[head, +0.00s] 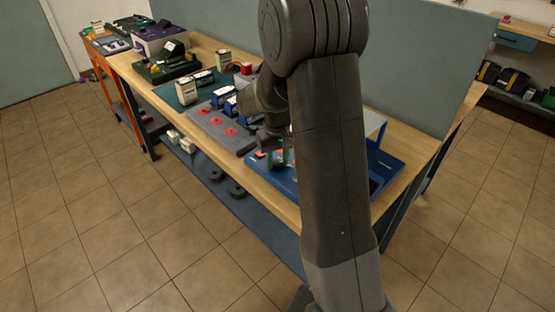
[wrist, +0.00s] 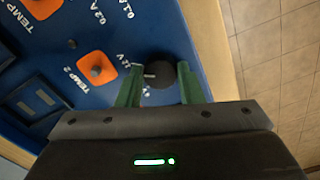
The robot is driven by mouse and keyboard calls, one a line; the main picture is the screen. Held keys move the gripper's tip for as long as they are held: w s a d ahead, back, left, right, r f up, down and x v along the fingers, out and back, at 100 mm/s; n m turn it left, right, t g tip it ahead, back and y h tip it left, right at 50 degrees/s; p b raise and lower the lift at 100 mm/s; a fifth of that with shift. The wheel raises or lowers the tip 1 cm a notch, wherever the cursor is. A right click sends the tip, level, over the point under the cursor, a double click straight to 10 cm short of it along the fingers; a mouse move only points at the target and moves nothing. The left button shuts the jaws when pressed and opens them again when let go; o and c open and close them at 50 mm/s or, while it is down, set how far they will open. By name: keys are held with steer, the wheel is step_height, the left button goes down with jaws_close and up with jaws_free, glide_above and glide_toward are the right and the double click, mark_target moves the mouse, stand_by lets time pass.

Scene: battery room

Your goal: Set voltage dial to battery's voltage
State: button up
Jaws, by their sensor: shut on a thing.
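In the wrist view, a round black dial (wrist: 159,76) stands on a blue panel (wrist: 150,28), between the green fingers of my gripper (wrist: 160,84). The fingers are shut on the dial's sides. White print beside it seems to end in "2V"; the dial's pointer is not clear. In the head view, my gripper (head: 278,157) is low over the blue charger (head: 386,165) at the bench's near end, and my arm hides much of both. Several batteries stand on the bench, including a pale one (head: 187,92); their voltage marks are too small to read.
The wooden bench edge (wrist: 207,40) is close on the right. In the head view, a grey tray with red marks (head: 238,143) lies left of the charger.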

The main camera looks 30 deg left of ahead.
mark_target(278, 162)
steer(key=shift+r+m, duration=0.1)
steer(key=shift+m, duration=0.4)
steer(key=o, duration=1)
steer(key=shift+c, duration=0.2)
step_height(278, 162, up, 14)
steer(key=shift+b, duration=0.3)
step_height(278, 162, down, 14)
steer(key=shift+f, duration=0.1)
stand_by(0.4)
